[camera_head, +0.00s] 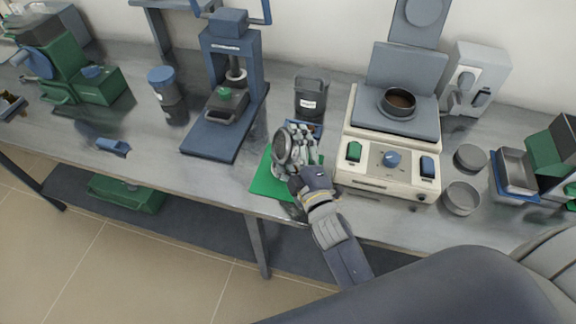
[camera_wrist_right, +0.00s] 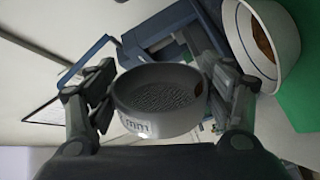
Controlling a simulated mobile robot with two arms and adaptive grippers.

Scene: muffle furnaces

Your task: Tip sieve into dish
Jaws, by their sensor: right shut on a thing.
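My right gripper (camera_head: 299,155) is shut on the sieve (camera_head: 280,147), a small round grey cup. It holds the sieve tilted above the green mat (camera_head: 266,184). In the right wrist view the gripper's fingers (camera_wrist_right: 160,97) are on either side of the sieve (camera_wrist_right: 160,118), whose grey mesh floor shows, with a small brown patch at its right edge. A white dish (camera_wrist_right: 240,45) with brown matter inside sits by the green mat, to the right of the sieve in that view. The gripper appears to hide the dish in the head view. My left gripper is not in view.
A cream hotplate unit (camera_head: 386,170) with a dark pot (camera_head: 398,103) stands right of my gripper. A blue press (camera_head: 207,140) stands to the left, and a dark beaker (camera_head: 311,97) behind. Grey round tins (camera_head: 462,198) sit at the right. The bench front left is mostly clear.

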